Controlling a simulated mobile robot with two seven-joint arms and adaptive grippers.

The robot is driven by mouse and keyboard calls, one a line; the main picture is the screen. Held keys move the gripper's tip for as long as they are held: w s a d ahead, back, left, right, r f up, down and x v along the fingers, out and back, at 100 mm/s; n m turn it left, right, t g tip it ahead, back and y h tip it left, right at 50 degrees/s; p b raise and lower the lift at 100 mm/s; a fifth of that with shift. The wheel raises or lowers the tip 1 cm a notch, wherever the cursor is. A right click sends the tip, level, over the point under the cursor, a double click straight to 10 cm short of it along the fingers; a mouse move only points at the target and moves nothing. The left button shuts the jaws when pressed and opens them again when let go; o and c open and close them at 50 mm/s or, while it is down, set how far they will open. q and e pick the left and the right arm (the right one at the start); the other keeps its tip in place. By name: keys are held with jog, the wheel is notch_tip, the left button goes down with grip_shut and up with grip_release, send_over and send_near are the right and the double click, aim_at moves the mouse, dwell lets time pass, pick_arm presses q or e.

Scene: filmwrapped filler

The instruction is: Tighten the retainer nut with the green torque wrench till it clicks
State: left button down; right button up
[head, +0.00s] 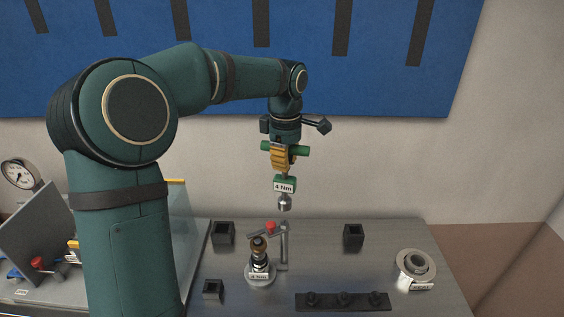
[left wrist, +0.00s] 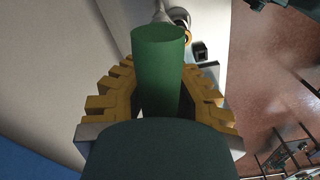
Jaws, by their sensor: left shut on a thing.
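My left gripper (head: 284,157) points down and is shut on the green torque wrench (head: 285,184). The wrench hangs upright, with a "4 Nm" label and a metal socket at its lower end. In the left wrist view the yellow ridged fingers (left wrist: 160,100) close around the wrench's green handle (left wrist: 158,60). Below the socket on the bench stands a small fixture (head: 260,272) with a round base, a "4 Nm" label and a brown and black top. The socket is above it and apart from it. I cannot make out the retainer nut for sure. My right gripper is not in view.
A metal post (head: 284,245) with an arm and red knob (head: 271,227) stands close beside the fixture. Black square holders (head: 223,234), (head: 353,236) stand on the grey bench (head: 320,265). A black strip with knobs (head: 342,301) and a labelled round part (head: 415,265) lie right.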

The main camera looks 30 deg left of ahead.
aim_at(285, 177)
pick_arm(q)
jog(key=shift+f+b, duration=1.5)
jog(key=shift+f, duration=1.05)
jog(key=shift+p, duration=0.45)
